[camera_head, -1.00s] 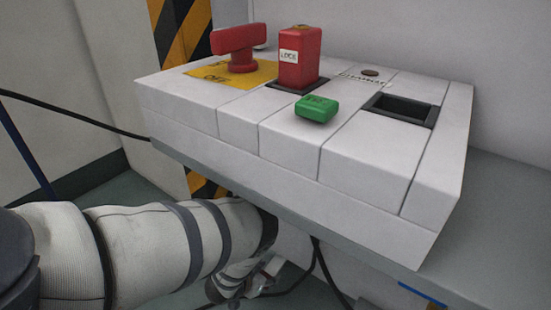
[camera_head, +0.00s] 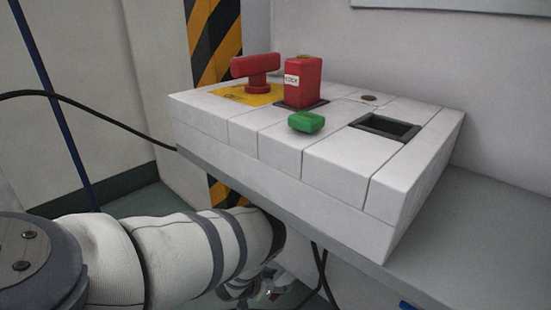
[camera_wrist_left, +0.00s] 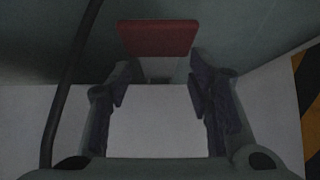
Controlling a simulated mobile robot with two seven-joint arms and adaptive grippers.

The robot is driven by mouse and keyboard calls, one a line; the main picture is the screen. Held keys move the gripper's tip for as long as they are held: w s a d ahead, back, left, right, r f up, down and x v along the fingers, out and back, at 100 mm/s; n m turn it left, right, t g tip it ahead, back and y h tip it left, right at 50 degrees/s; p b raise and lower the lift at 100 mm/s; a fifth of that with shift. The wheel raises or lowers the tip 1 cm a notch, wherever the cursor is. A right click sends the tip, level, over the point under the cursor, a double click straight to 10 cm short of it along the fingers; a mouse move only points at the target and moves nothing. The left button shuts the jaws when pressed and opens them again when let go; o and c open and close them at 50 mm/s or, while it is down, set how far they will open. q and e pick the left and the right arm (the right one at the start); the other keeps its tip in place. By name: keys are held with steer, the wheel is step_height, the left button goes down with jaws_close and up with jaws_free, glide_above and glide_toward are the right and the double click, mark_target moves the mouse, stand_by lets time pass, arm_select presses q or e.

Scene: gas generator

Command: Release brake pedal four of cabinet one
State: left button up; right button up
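A red, flat pedal (camera_wrist_left: 157,38) shows at the top middle of the left wrist view, with a paler part below it. My left gripper (camera_wrist_left: 160,80) is open, its two dark fingers spread left and right. The pedal lies ahead of the fingertips, with no grip on it visible. In the head view my left arm passes under the shelf, and only part of the gripper (camera_head: 262,288) shows there, too small to read. The pedal cannot be made out in the head view. Which cabinet or pedal number it is cannot be read. My right gripper is not in view.
A white control box (camera_head: 335,195) stands on a grey shelf (camera_head: 480,230) above my left arm. It carries a red handle (camera_head: 258,72), a red block (camera_head: 303,82) and a green button (camera_head: 306,122). Black cables (camera_head: 318,270) hang below. A dark cable (camera_wrist_left: 68,85) runs left of the gripper.

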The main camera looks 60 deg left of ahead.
arm_select(q)
steer(key=shift+o, duration=0.6)
steer(key=shift+s+f, duration=0.15)
steer(key=shift+s, duration=0.05)
steer(key=shift+d, duration=0.1)
steer(key=shift+s+r, duration=0.25)
steer(key=s+d, duration=0.3)
steer(key=s, duration=0.9)
steer(key=shift+r, duration=0.2)
steer(key=shift+s+f, duration=0.1)
